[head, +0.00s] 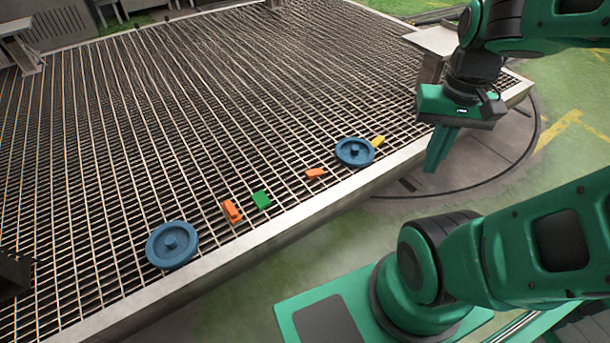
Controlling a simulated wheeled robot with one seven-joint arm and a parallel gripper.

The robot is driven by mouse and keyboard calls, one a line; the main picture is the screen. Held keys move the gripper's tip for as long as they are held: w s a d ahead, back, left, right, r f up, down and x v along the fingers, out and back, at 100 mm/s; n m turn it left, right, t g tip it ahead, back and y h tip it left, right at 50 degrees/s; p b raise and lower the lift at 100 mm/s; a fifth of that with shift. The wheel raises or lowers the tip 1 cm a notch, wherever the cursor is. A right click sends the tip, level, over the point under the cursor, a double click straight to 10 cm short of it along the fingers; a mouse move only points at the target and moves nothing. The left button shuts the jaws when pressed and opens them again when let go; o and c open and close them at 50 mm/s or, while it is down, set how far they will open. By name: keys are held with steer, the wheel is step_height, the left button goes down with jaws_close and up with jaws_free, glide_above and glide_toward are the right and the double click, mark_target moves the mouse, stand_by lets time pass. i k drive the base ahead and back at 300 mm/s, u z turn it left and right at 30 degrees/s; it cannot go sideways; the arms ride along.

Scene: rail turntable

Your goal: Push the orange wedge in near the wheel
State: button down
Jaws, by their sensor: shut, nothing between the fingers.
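Two orange pieces lie on the grated deck. The larger orange wedge (232,211) is right of the front left blue wheel (172,244), with a gap between them. The smaller orange wedge (315,173) lies just left of the other blue wheel (355,152), with a small gap. I cannot tell which one the task means. My gripper (432,168) is shut and empty, pointing down past the deck's right edge. It is right of the right wheel and apart from every piece.
A green block (261,200) lies between the two orange pieces. A yellow piece (378,141) sits at the right wheel's upper right side. The grated deck (200,110) is largely clear behind them. Its raised metal edge (300,212) runs along the near side.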

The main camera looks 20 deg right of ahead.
mark_target(311, 174)
steer(key=u, duration=0.1)
steer(key=i, duration=1)
steer(key=z, duration=0.1)
